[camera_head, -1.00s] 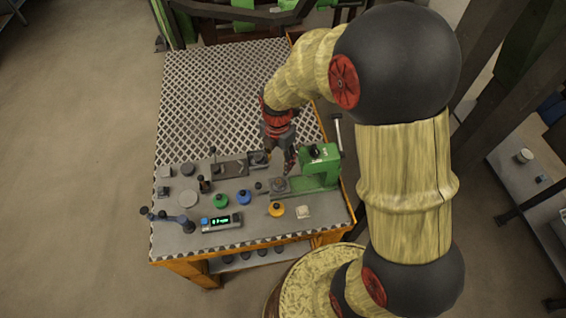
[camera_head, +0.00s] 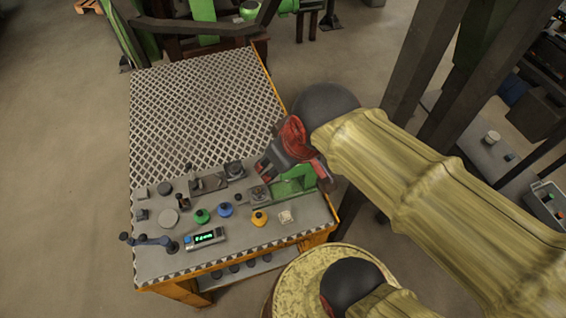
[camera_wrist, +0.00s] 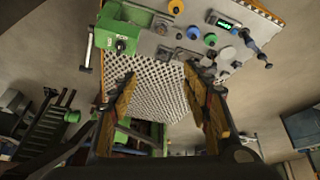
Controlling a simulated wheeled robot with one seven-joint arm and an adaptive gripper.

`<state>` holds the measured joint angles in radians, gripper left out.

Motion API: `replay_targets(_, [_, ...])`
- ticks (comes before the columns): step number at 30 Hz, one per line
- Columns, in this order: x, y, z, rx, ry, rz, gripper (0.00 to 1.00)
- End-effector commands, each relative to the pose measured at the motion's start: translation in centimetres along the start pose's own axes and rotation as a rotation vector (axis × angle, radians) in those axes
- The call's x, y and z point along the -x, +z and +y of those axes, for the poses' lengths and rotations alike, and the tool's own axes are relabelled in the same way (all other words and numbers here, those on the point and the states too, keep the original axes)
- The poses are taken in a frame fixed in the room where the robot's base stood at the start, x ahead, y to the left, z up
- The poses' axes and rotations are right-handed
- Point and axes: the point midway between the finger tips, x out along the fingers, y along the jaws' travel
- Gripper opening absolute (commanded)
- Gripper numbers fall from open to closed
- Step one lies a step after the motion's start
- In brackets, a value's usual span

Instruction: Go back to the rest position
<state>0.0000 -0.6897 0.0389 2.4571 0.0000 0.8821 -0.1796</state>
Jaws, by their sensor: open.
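My gripper (camera_head: 268,168) is in the head view over the right side of the workbench, in front of the green press-like device (camera_head: 297,184) and hiding part of it. In the wrist view my gripper's two fingers (camera_wrist: 163,88) stand well apart with nothing between them. My arm, with pale yellow sleeves, comes in from the right side of the head view. The workbench (camera_head: 200,110) has a patterned metal top and an orange frame. The green device also shows at the upper left of the wrist view (camera_wrist: 118,38).
Green (camera_head: 202,216), blue (camera_head: 225,210) and yellow (camera_head: 259,218) knobs and a digital display (camera_head: 204,238) line the bench's front. A lever (camera_head: 150,241) stands at front left. Dark posts (camera_head: 440,60) rise on the right. The floor left of the bench (camera_head: 60,160) is clear.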

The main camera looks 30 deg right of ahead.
Motion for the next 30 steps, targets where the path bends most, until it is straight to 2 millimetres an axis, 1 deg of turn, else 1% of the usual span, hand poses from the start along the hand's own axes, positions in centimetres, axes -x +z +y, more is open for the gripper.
replay_targets(1, [0.6,0.5,-0.1,-0.057,0.002,0.016,0.48])
replay_targets(3, [1.1,0.9,-0.2,-0.121,0.003,0.029,0.48])
replay_targets(7, [1.5,1.3,-0.2,-0.177,0.004,0.038,0.48])
replay_targets(14, [1.5,1.3,-0.2,-0.182,0.003,0.038,0.48])
replay_targets(19, [0.7,1.7,-0.3,-0.181,0.003,0.038,0.48])
replay_targets(30, [0.9,1.5,-0.3,-0.180,0.004,0.038,0.48])
